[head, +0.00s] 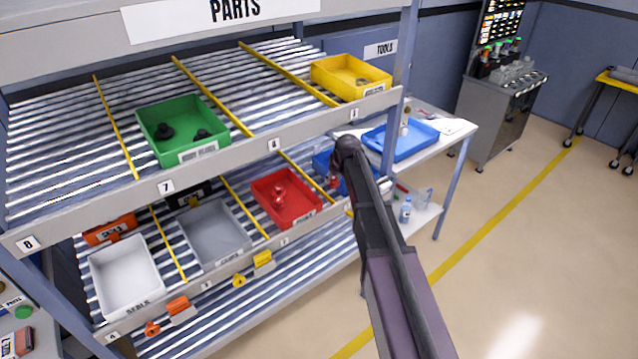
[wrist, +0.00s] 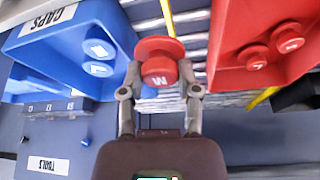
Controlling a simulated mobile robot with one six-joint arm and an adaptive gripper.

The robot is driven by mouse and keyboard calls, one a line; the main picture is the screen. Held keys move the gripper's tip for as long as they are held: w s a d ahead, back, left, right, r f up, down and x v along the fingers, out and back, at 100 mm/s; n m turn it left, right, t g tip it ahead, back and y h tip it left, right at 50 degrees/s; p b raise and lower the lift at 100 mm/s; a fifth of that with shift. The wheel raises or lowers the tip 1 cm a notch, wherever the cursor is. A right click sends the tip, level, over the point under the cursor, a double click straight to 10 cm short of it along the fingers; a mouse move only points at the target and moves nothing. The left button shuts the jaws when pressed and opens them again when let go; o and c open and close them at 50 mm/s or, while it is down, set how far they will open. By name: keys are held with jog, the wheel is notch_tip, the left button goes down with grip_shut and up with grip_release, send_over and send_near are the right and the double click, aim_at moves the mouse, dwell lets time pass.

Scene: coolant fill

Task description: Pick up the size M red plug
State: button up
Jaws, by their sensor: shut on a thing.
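The red plug marked M (wrist: 160,65) is held between the two fingers of my gripper (wrist: 160,82). The gripper is shut on it, with the M facing the wrist camera. A bit of red, likely the plug (head: 334,182), shows just below the end of my arm in the head view, in front of the blue bin. The red bin (head: 261,207) is on the middle shelf to the left of the gripper in the head view. In the wrist view the red bin (wrist: 225,60) is at the right and holds red plugs (wrist: 288,40) with white letters.
A blue bin labelled CAPS (wrist: 60,50) is close at the left in the wrist view, with blue caps in it. A green bin (head: 205,145) and a yellow bin (head: 365,83) stand on the shelf above. A blue tray (head: 412,145) sits on the table at the right.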

jog(key=shift+w+d, duration=0.2)
jog(key=shift+d, duration=0.3)
jog(key=shift+w+d, duration=0.2)
jog(key=shift+d, duration=0.25)
